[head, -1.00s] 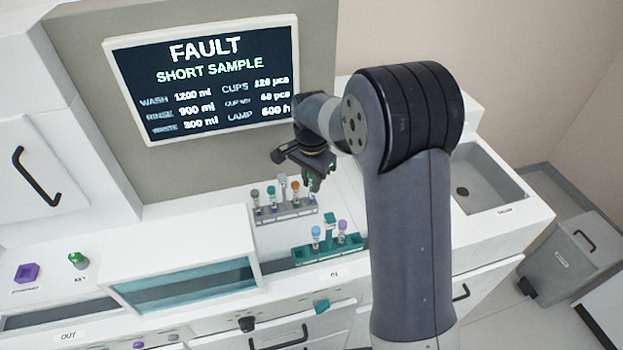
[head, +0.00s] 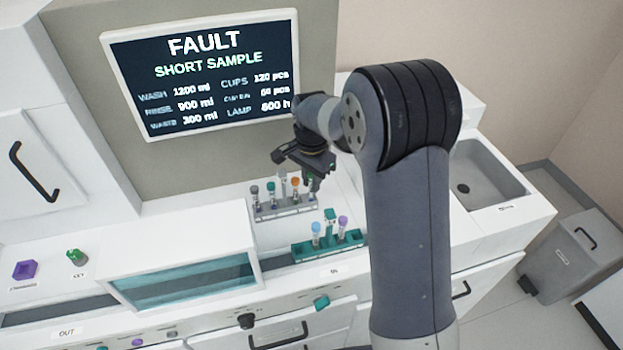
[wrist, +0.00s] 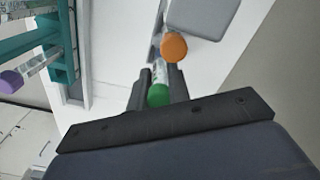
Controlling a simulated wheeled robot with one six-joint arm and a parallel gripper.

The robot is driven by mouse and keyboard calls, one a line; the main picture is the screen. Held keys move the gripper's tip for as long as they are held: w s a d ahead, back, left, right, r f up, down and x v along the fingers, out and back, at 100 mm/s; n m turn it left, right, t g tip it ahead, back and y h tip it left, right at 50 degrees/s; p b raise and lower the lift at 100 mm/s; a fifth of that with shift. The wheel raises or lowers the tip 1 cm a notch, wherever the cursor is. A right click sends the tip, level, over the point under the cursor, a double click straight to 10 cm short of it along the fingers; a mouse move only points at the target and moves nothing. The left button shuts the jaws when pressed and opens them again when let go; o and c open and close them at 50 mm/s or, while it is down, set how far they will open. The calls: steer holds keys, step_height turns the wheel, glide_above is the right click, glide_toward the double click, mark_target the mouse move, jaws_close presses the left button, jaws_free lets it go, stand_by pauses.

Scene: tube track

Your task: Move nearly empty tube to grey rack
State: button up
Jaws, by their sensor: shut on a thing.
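My gripper (wrist: 157,92) is shut on a green-capped tube (wrist: 158,94); the wrist view shows its cap and part of its clear body between the fingers. In the head view my gripper (head: 313,182) is at the right end of the grey rack (head: 288,211), and the held tube is hard to make out there. The grey rack holds several tubes, among them an orange-capped one (head: 295,184), also close ahead of the fingers in the wrist view (wrist: 173,46). I cannot tell whether the held tube's lower end is in the rack. Liquid levels are too small to read.
A teal rack (head: 328,247) stands in front of the grey rack, with blue-, teal- and purple-capped tubes. A glass-fronted white cover (head: 180,255) is to the left. A screen (head: 205,75) reads "FAULT SHORT SAMPLE". A sink (head: 485,178) is at right.

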steer(key=o, duration=0.8)
step_height(320, 180, up, 11)
steer(key=shift+f+b, duration=0.1)
steer(key=shift+b, duration=0.55)
stand_by(0.4)
